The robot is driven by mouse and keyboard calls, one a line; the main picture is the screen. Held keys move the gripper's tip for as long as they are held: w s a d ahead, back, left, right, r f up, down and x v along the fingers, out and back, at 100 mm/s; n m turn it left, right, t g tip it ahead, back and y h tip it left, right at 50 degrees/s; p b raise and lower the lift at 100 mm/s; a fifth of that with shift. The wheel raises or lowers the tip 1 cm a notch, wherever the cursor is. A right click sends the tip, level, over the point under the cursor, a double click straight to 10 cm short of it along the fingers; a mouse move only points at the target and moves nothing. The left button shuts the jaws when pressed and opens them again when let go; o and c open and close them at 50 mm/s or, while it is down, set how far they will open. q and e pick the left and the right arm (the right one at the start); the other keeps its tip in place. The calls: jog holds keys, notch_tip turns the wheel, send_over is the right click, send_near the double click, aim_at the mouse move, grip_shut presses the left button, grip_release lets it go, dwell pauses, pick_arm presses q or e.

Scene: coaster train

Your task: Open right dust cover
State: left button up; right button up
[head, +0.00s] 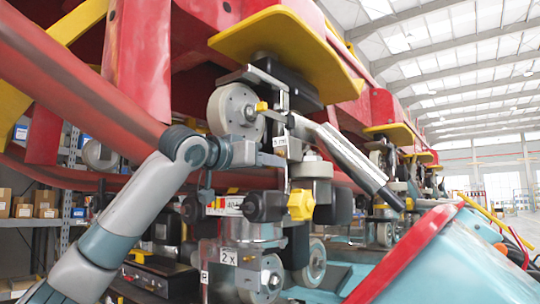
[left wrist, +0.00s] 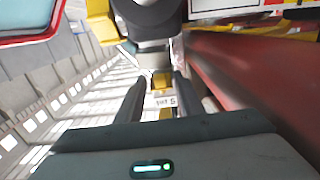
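My left arm comes in from the lower left in the head view. Its gripper (head: 275,158) is at the wheel assembly (head: 264,205) of the red coaster train, by a small "5 mm" label (head: 280,147). In the left wrist view the two dark fingers of my left gripper (left wrist: 162,80) stand apart. The label (left wrist: 173,101) and yellow parts (left wrist: 162,82) show between them; I cannot tell whether the fingers touch anything. I cannot single out the right dust cover for certain. My right gripper is not in view.
A yellow plate (head: 285,45) overhangs the wheels. A grey lever-like bar (head: 345,158) with a black end slants down to the right. A blue and red car part (head: 450,260) fills the lower right. Shelves with boxes (head: 45,205) stand behind at left.

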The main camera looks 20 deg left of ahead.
pick_arm(q)
jog(key=shift+w+d, duration=0.1)
jog(key=shift+w, duration=0.4)
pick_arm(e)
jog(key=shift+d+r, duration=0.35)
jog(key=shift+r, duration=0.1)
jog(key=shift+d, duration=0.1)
